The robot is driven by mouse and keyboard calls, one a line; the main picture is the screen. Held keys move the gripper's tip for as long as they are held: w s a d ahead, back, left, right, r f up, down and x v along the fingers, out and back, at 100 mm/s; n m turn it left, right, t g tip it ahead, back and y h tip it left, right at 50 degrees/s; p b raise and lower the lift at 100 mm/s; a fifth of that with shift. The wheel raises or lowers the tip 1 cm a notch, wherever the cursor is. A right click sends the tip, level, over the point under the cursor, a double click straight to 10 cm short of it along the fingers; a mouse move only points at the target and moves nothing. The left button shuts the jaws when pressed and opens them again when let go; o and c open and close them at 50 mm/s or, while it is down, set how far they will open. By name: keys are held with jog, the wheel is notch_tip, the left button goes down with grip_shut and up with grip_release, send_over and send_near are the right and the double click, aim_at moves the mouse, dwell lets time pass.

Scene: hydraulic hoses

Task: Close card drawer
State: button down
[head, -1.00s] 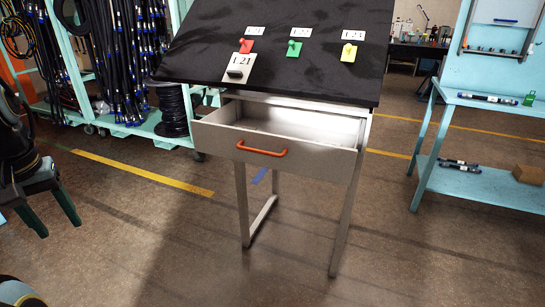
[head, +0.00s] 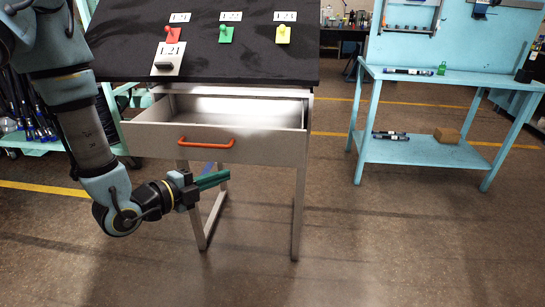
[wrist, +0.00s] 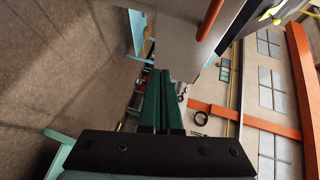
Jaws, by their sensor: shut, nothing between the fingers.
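The card drawer (head: 150,141) is a grey metal drawer under a dark slanted desk top (head: 120,55). It is pulled open toward me and looks empty inside. Its orange handle (head: 206,143) is on the front panel; the handle also shows at the top of the wrist view (wrist: 211,19). My gripper (head: 226,174) has green fingers, is shut and empty, and points right, just below the drawer front in the head view. In the wrist view the shut fingers (wrist: 161,75) are beside the drawer's front panel, apart from the handle.
A light blue workbench (head: 450,83) stands at the right. The floor in front is clear.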

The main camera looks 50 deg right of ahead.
jog(key=s+d+r+m+g+h, duration=0.1)
jog(key=s+d+m+g+h, duration=0.15)
jog(key=s, duration=0.35)
jog(key=m+p, duration=0.1)
jog(key=p, duration=0.3)
send_near(290, 150)
jog(key=s+d, duration=0.2)
jog(key=s, duration=0.1)
jog(key=d, duration=0.1)
jog(key=w+d, duration=0.1)
jog(key=d+p, duration=0.1)
jog(key=shift+w+r+g+y, duration=0.25)
jog(key=shift+w+r+g, duration=0.1)
jog(key=shift+w+d+f, duration=0.15)
jog(key=shift+w+d, duration=0.05)
jog(key=shift+d, duration=0.15)
